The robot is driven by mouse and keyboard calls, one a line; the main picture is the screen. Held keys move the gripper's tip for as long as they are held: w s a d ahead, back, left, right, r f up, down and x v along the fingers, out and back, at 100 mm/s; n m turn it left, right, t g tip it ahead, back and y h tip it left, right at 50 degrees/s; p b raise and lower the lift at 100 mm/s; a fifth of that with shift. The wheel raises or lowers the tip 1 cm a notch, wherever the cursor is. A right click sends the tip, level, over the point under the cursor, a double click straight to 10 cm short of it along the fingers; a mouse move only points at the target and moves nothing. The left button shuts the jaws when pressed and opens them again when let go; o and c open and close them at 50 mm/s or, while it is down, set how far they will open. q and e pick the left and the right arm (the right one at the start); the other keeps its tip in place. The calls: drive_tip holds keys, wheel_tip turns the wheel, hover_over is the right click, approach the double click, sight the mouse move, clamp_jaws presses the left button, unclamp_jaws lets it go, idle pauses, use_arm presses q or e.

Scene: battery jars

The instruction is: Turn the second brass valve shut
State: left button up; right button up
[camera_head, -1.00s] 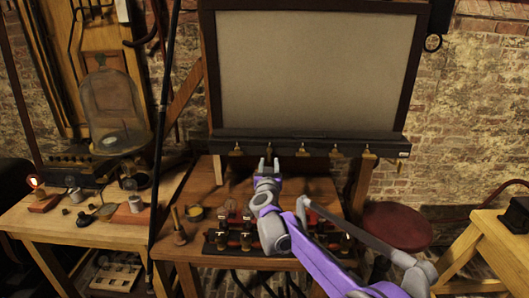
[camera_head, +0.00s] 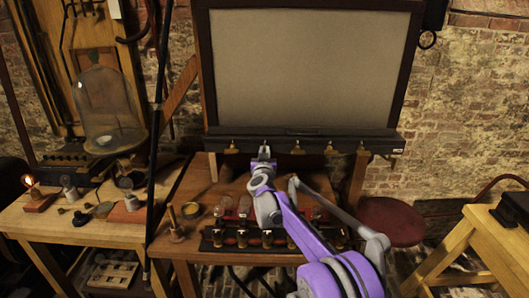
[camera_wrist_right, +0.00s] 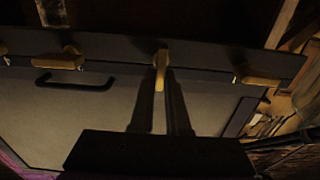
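A row of small brass valves sits on the dark bar under the large pale screen. The second brass valve from the left (camera_wrist_right: 161,70) is at my right gripper (camera_head: 264,151). In the right wrist view its handle lies between the two dark fingertips, which are close together and appear to be shut on it. That handle points along the fingers, while the neighbouring valves, one at left (camera_wrist_right: 57,62) and one at right (camera_wrist_right: 260,80), look turned more sideways. In the head view the gripper mostly hides the second valve. My left gripper is not in view.
The dark bar (camera_head: 310,140) carries further brass valves, one at far left (camera_head: 232,147) and others to the right (camera_head: 297,147). Below my right arm, glass jars and brass terminals stand on the wooden table (camera_head: 200,185). A red stool (camera_head: 390,222) stands at right.

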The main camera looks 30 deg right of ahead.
clamp_jaws()
drive_tip(key=shift+m, duration=0.3)
drive_tip(key=m, duration=0.5)
drive_tip(key=f+m, duration=0.1)
drive_tip(key=m, duration=0.5)
drive_tip(key=d+m+p, duration=0.1)
drive_tip(key=m, duration=0.5)
drive_tip(key=shift+s+f, duration=0.15)
drive_tip(key=shift+s, duration=0.15)
drive_tip(key=shift+m, duration=0.4)
drive_tip(key=o, duration=0.6)
unclamp_jaws()
